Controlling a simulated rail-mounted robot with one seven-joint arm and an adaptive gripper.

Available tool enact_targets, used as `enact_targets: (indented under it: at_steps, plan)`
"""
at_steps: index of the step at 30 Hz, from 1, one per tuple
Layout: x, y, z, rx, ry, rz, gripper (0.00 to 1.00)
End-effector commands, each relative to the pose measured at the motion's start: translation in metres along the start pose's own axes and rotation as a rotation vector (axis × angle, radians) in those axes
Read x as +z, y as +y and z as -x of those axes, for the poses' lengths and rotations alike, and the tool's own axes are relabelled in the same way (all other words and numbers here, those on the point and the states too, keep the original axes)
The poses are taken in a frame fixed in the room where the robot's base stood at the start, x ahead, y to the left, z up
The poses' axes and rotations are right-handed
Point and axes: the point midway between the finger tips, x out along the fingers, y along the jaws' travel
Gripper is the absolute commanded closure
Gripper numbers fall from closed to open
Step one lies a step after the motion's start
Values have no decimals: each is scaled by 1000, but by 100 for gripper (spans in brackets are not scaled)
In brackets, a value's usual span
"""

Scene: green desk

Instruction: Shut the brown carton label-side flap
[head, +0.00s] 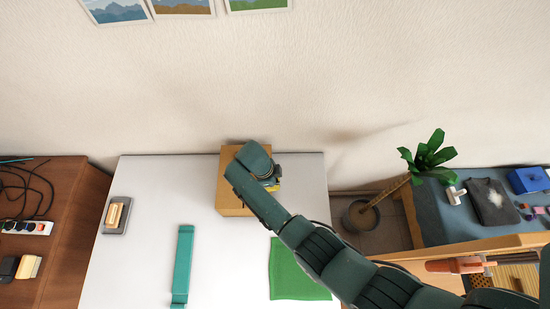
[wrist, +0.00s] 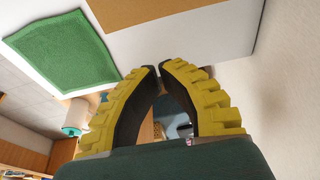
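The brown carton (head: 229,200) stands on the white desk near its back edge, in the head view. My arm covers much of its top and right side. I cannot make out the label or tell how the label-side flap stands. My gripper (head: 274,186) is at the carton's right side, mostly hidden under my wrist; I cannot tell whether it touches. In the wrist view my gripper (wrist: 157,68) has its yellow-backed fingers together at the tips, with nothing seen between the tips. A flat brown surface, probably part of the carton (wrist: 160,12), crosses the top of that view.
A green mat (head: 295,275) lies on the desk (head: 145,240) in front of the carton, also in the wrist view (wrist: 62,48). A teal bar-shaped object (head: 183,265) and a grey tray (head: 116,215) are at left. The wall (head: 300,100) is close behind. A potted plant (head: 428,160) stands right.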

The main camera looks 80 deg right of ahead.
Motion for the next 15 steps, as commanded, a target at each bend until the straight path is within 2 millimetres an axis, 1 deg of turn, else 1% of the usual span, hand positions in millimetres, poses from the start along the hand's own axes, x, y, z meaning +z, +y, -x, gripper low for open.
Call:
enact_targets:
  at_steps: [6, 11, 13, 15]
  plan:
    - [-4, 0, 14, 0, 0, 0, 100]
    - [-5, 0, 17, 0, 0, 0, 100]
    - [-6, 0, 23, -1, 0, 1, 100]
    - [-9, 0, 35, -2, -1, 2, 100]
